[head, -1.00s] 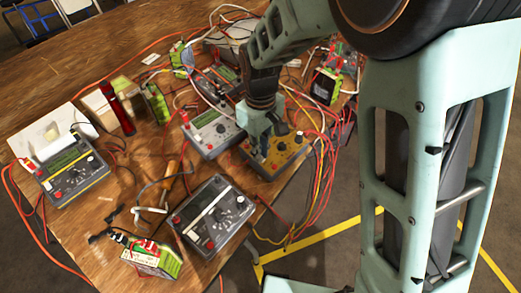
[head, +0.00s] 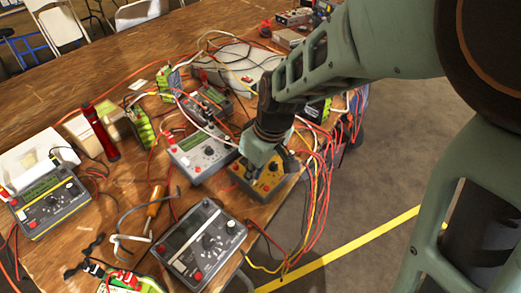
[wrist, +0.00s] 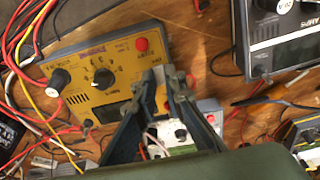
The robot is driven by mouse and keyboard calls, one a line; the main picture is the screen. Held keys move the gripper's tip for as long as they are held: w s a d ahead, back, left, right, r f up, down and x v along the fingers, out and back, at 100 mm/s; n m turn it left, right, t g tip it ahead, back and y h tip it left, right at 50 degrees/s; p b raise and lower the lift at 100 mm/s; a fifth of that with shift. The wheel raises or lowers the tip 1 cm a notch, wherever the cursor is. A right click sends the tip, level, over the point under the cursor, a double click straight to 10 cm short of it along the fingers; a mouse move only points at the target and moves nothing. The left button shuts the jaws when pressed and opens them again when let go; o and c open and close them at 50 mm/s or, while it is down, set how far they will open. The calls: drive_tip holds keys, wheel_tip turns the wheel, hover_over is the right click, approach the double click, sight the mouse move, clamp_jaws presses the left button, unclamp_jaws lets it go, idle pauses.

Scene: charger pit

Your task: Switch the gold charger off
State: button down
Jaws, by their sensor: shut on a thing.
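The gold charger (head: 268,184) sits near the table's right edge, with wires running off its right side. In the wrist view, the gold charger (wrist: 90,60) shows a red knob (wrist: 141,44), a white-marked dial (wrist: 103,78), a black knob (wrist: 60,78) and a dark display. My gripper (head: 255,162) comes down on the gold charger from above. In the wrist view my gripper (wrist: 168,78) has its fingertips close together at the charger's edge, near the red knob. It is shut on a part there; the fingers hide exactly which part.
A white-faced charger (head: 200,152) stands close to the left, and a dark grey charger (head: 200,240) is in front. Red and yellow cables (head: 318,195) hang over the right edge. A yellow-trimmed charger (head: 48,205) and a red torch (head: 100,132) are farther left.

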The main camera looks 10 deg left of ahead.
drive_tip(key=c, duration=2)
unclamp_jaws()
drive_tip(key=v, duration=0.7)
drive_tip(key=shift+r, duration=0.3)
